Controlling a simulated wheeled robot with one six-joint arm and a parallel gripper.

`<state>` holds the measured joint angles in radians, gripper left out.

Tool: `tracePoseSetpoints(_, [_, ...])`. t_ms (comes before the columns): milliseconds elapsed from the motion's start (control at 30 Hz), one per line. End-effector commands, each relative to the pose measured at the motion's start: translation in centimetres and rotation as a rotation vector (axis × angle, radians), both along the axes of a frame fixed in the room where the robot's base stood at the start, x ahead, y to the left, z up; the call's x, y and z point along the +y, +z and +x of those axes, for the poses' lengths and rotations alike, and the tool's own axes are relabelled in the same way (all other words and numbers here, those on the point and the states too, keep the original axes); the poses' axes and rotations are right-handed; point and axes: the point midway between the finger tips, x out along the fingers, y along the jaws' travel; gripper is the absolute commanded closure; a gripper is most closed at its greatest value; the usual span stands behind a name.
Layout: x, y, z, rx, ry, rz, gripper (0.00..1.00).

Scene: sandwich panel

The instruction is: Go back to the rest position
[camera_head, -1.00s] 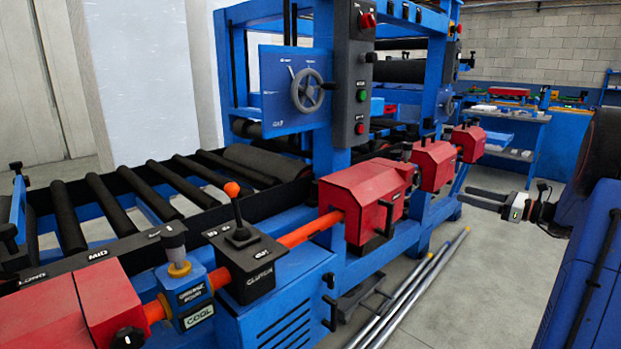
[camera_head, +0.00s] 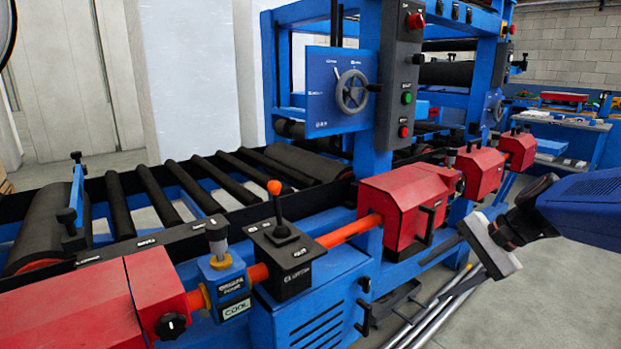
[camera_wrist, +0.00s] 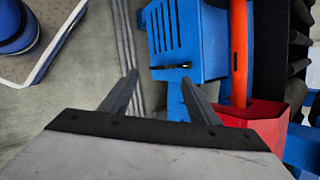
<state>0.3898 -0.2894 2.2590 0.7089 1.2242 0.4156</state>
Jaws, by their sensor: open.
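My gripper (camera_head: 432,276) is at the right of the head view, in front of the machine and beside its red housing (camera_head: 402,208). It is open, with nothing between its fingers. In the wrist view my gripper (camera_wrist: 160,77) shows two dark fingers spread apart, pointing toward the blue cabinet (camera_wrist: 186,45) and the floor. Part of the red housing (camera_wrist: 250,118) is to the right of the fingers there. I cannot tell the exact gap to the machine.
The blue machine carries a lever with an orange knob (camera_head: 274,188), a handwheel (camera_head: 352,91) and dark rollers (camera_head: 158,196). Metal rods (camera_head: 452,300) lie on the floor below my gripper. Open floor (camera_head: 565,295) is at the right. A workbench (camera_head: 570,135) stands behind.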

Motion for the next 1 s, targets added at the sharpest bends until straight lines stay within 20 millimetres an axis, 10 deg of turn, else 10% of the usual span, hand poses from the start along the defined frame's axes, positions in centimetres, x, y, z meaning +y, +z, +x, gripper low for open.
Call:
tracePoseSetpoints(500, [1.2, -4.0, -12.9, -0.270, 0.589, -0.604, 0.45])
tracePoseSetpoints(1000, [-0.7, -5.3, -16.8, -0.422, 0.882, -0.898, 0.45])
